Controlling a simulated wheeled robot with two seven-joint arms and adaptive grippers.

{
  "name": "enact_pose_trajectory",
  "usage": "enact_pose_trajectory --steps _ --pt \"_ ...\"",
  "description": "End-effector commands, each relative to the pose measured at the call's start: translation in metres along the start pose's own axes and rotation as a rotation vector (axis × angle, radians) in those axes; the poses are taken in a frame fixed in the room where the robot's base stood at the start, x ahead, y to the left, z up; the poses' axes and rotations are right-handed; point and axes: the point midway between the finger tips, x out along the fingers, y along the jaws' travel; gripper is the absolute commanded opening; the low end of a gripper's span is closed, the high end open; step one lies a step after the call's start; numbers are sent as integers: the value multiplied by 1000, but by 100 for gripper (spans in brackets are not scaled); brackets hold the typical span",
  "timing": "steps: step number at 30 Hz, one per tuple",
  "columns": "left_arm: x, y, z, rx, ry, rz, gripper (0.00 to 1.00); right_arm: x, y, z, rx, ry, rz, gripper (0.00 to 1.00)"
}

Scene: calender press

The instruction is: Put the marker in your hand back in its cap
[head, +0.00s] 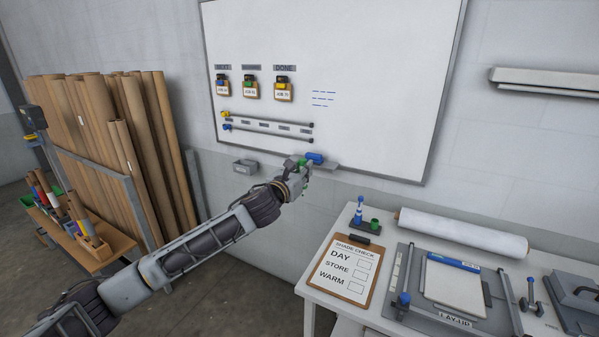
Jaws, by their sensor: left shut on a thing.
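My left gripper (299,172) is stretched out to the lower edge of the whiteboard and is shut on a small green marker (301,162). Most of the marker is hidden by the fingers, so its tip and tilt are unclear. A green cap (375,223) stands on a dark holder on the white table, to the right of and below the gripper, well apart from it. A blue marker (358,212) stands upright beside it in the same holder. My right gripper is not in view.
A blue eraser-like block (315,158) is at the whiteboard (380,100) ledge, close by my left gripper. A clipboard (346,268) lies in front of the holder, a white roll (462,232) behind to the right, and a lay-up fixture (450,285) to the right.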

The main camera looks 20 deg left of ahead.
Motion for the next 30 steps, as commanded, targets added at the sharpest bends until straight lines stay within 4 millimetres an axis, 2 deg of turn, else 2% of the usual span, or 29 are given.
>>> enact_pose_trajectory --steps 10,30 --pt "17 0 -24 4 1 -76 0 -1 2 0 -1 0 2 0" --pt "29 -10 -98 -1 1 -236 0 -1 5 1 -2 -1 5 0"
